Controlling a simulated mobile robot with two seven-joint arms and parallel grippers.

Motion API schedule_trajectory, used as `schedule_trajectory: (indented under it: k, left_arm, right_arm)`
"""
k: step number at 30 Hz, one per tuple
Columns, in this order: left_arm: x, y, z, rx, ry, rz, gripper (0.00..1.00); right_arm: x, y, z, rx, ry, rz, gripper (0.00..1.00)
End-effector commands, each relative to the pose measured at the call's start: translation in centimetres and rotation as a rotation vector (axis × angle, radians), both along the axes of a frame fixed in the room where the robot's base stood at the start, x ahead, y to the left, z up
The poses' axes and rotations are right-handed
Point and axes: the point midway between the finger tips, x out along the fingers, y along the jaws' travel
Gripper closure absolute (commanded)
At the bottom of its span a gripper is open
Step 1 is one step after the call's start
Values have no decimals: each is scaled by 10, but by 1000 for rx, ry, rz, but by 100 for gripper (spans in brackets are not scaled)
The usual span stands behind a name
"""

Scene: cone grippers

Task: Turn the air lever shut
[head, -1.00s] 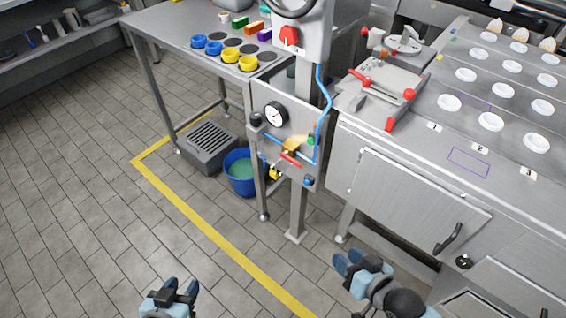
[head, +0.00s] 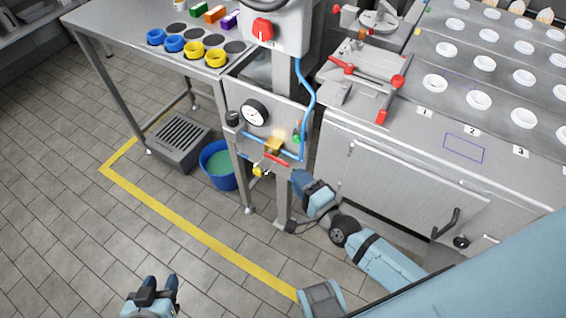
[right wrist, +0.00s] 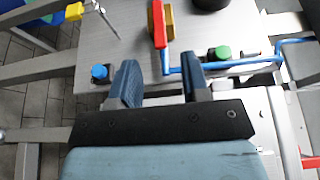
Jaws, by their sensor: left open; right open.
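The air lever (head: 277,160) is a red handle beside a brass valve body on the steel panel, below the round gauge. It also shows in the right wrist view (right wrist: 159,24), up ahead of the finger gap. My right gripper (head: 301,180) is open and empty, just below and right of the lever in the head view. In the right wrist view its two dark blue fingers (right wrist: 160,80) stand apart, with the lever's near end beyond them; I see no contact. My left gripper (head: 160,284) is open and empty over the floor, far from the panel.
A blue pipe (head: 308,105) runs down to the valve. A green knob (right wrist: 223,53) and blue knob (right wrist: 100,72) sit near the fingers. A blue bucket (head: 220,168) stands left of the panel, a steel cabinet (head: 385,185) to its right. The floor in front is free.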

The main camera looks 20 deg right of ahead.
Motion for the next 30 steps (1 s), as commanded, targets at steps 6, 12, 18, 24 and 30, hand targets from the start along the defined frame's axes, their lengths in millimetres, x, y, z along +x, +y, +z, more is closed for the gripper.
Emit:
schedule_trajectory:
  k: [6, 12, 18, 24, 30]
  left_arm:
    - [5, 0, 4, -1, -14, 0, 57]
    - [5, 0, 5, 0, -18, 0, 57]
    - [5, 0, 4, 1, -17, 0, 57]
    - [4, 0, 2, 2, -13, 0, 57]
    - [4, 1, 0, 3, -10, -1, 57]
  right_arm:
    - [42, 12, 0, 1, -2, -1, 57]
    - [63, 17, 0, -2, -1, 0, 57]
    - [67, 19, 0, -3, 0, 1, 57]
    - [67, 19, 0, -3, 0, 1, 64]
    - [67, 19, 0, -3, 0, 1, 100]
